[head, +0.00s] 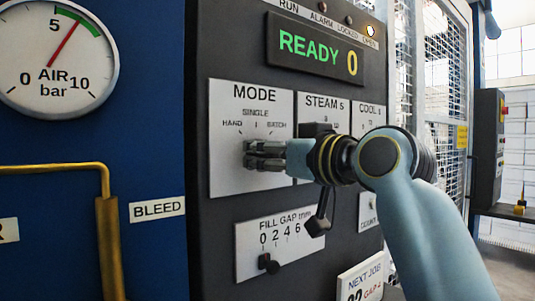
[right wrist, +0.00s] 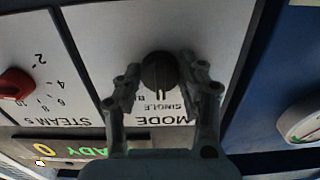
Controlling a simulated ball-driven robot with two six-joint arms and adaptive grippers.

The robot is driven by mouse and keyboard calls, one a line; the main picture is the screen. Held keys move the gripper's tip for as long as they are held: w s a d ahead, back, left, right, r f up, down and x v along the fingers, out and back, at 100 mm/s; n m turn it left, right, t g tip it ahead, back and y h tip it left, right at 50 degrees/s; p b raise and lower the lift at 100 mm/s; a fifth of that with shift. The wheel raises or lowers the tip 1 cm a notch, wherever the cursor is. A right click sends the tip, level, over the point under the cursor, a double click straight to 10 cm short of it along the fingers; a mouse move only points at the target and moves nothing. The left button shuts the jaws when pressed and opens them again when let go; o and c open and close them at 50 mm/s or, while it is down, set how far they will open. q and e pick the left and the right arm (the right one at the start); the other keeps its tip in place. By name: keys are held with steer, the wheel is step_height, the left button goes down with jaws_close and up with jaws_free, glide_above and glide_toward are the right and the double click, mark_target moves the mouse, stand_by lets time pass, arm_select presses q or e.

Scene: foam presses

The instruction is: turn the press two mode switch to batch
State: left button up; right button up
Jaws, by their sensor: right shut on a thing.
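The MODE panel (head: 228,178) is a white plate with HAND, SINGLE and BATCH marks, on the dark press front. My right gripper (head: 250,155) reaches in from the right in the head view and hides the mode switch there. In the right wrist view, the dark round mode switch (right wrist: 160,70) sits between the two fingers of the right gripper (right wrist: 162,78), which is shut on it. The switch's pale pointer line faces the SINGLE mark. BATCH is partly hidden by a finger. My left gripper is not in view.
A display (head: 318,52) above reads READY 0. A STEAM panel (head: 310,102) with a red knob (right wrist: 15,84) is beside the MODE panel. The FILL GAP slider (head: 268,264) is below. A brass pipe (head: 105,210) and an air gauge (head: 58,55) are at left.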

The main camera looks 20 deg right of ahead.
steer(key=m+p, duration=0.2)
steer(key=p, duration=0.1)
steer(key=m+p, duration=0.3)
steer(key=shift+r+m, duration=0.2)
steer(key=shift+m, duration=0.1)
steer(key=shift+f+m+p, duration=0.1)
steer(key=shift+m+p, duration=1.5)
steer(key=shift+p, duration=0.15)
steer(key=o, duration=1.2)
steer(key=v, duration=1.2)
